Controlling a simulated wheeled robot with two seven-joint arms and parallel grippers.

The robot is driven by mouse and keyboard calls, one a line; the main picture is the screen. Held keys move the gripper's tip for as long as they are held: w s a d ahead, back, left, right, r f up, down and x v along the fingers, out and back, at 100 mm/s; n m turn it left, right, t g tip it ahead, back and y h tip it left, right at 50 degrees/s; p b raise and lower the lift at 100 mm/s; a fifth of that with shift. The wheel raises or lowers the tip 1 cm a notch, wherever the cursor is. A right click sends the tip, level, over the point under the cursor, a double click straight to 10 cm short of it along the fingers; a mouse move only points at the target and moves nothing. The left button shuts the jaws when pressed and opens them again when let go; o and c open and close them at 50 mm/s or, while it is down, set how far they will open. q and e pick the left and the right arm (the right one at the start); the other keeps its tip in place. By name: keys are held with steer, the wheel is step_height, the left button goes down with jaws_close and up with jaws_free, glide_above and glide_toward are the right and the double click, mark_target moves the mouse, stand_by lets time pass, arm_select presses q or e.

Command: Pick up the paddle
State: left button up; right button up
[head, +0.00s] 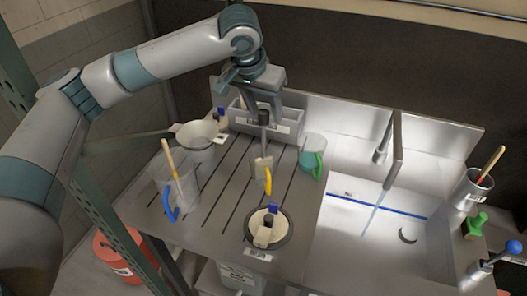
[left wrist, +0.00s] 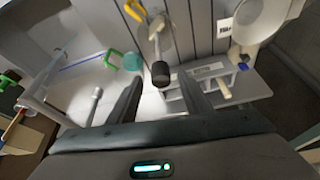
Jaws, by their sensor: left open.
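A paddle-like tool with a dark end (head: 264,118) and a pale flat part (head: 262,163) is on the slotted drainboard, near a yellow handle (head: 268,182). Its dark end (left wrist: 160,73) also shows in the left wrist view, between the fingers and beyond their tips. My left gripper (head: 263,110) points down over the back of the drainboard, open, around or just above the dark end; I cannot tell if they touch. In the left wrist view, nothing is gripped between the fingers (left wrist: 161,92). My right gripper is in no view.
A grey rack (head: 285,128) stands close behind the left gripper. A white bowl (head: 198,134), a blue-handled jug with a wooden stick (head: 170,160) and a green-handled jug (head: 312,150) stand nearby. The lit sink (head: 365,240) lies to the right.

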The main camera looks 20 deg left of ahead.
mark_target(266, 123)
arm_select(q)
steer(key=shift+f, duration=0.1)
steer(key=shift+w+f+p, duration=0.1)
steer(key=shift+f+p, duration=0.1)
steer(key=shift+p, duration=0.1)
steer(key=p+x, duration=0.1)
steer(key=x, duration=0.3)
steer(key=shift+s+a+p, duration=0.15)
steer(key=shift+s+p, duration=0.1)
steer(key=shift+p, duration=0.1)
steer(key=shift+w+f, duration=0.15)
steer(key=shift+f, duration=0.2)
steer(key=shift+c, duration=0.3)
jaws_close()
steer(key=shift+r, duration=0.15)
